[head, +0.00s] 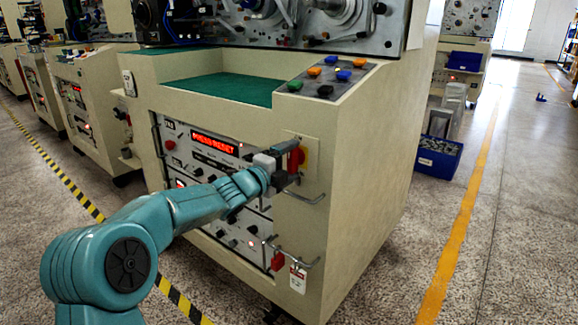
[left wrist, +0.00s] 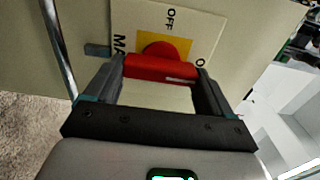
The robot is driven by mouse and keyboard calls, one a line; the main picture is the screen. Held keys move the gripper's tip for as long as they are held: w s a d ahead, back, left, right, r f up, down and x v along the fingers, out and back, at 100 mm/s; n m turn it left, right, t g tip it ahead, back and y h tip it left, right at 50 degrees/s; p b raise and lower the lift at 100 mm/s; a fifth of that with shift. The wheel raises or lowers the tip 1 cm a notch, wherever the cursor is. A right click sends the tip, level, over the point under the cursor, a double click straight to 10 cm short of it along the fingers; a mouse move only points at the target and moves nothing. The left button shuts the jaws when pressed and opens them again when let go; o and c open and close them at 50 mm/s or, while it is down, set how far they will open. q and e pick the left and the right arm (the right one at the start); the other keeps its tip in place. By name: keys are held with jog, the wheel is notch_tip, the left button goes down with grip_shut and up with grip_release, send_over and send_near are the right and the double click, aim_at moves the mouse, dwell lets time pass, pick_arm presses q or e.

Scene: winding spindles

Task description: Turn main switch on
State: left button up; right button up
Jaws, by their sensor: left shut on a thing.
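The main switch is a red handle (head: 294,159) on a yellow square in a white plate, on the front right of the cream machine cabinet. In the left wrist view the red handle (left wrist: 158,68) spans the gap between my fingertips. The words OFF and part of "MA" show on the plate (left wrist: 205,40), turned sideways; another label at right is cut off. My left gripper (head: 288,163) is shut on the red handle, and it also shows in the left wrist view (left wrist: 160,75). My right gripper is not in view.
A metal bar handle (head: 308,199) sticks out just below the switch. A lit red display (head: 213,143) and knobs are left of it. Coloured buttons (head: 328,75) sit on the sloped panel above. A blue bin (head: 437,158) stands on the floor at right.

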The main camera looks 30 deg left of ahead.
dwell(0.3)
pick_arm(q)
jog(key=o, duration=0.9)
jog(key=s, duration=0.5)
jog(key=s+p, duration=0.1)
jog(key=s, duration=0.5)
jog(key=s+a, duration=0.1)
jog(key=s, duration=0.4)
jog(key=shift+s+a, duration=0.1)
jog(key=shift+s, duration=0.05)
